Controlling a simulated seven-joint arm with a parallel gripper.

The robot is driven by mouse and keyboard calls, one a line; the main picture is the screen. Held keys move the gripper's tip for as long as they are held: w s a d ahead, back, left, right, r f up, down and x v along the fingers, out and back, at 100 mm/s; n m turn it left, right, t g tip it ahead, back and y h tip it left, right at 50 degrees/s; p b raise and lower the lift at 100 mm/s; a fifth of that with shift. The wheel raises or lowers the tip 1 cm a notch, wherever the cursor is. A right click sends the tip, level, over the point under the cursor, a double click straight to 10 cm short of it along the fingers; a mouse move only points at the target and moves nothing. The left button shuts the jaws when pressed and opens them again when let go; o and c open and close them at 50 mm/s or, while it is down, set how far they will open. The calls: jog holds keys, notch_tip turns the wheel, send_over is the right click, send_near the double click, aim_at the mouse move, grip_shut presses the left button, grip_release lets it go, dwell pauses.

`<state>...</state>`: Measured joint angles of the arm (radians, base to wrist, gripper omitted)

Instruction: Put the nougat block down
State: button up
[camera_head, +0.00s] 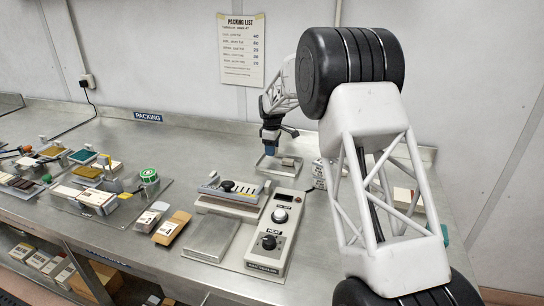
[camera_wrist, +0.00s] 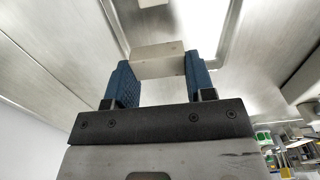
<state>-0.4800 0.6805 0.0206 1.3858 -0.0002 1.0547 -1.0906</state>
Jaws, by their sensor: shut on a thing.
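A pale, cream-grey block, which I take to be the nougat block (camera_wrist: 158,62), is clamped between the two blue fingers of my gripper (camera_wrist: 160,72) in the wrist view. In the head view my gripper (camera_head: 271,148) points down over a small metal tray (camera_head: 262,168) at the back of the bench. I cannot clearly make out the held block there. Whether it touches the tray is not clear. Another small pale block (camera_wrist: 152,3) shows at the top edge of the wrist view, apart from the held one.
A sealing machine with knobs (camera_head: 269,241) stands in front of the tray. White boxes (camera_head: 404,199) stand to the right, partly behind my arm. Boards with several small items (camera_head: 90,198) lie to the left. Bare steel bench (camera_head: 200,155) lies left of the tray.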

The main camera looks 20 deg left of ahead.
jog(key=shift+f, duration=1.75)
jog(key=o, duration=0.6)
jog(key=shift+f, duration=0.1)
notch_tip(320, 180, up, 12)
jog(key=shift+r, duration=0.1)
jog(key=shift+r, duration=0.1)
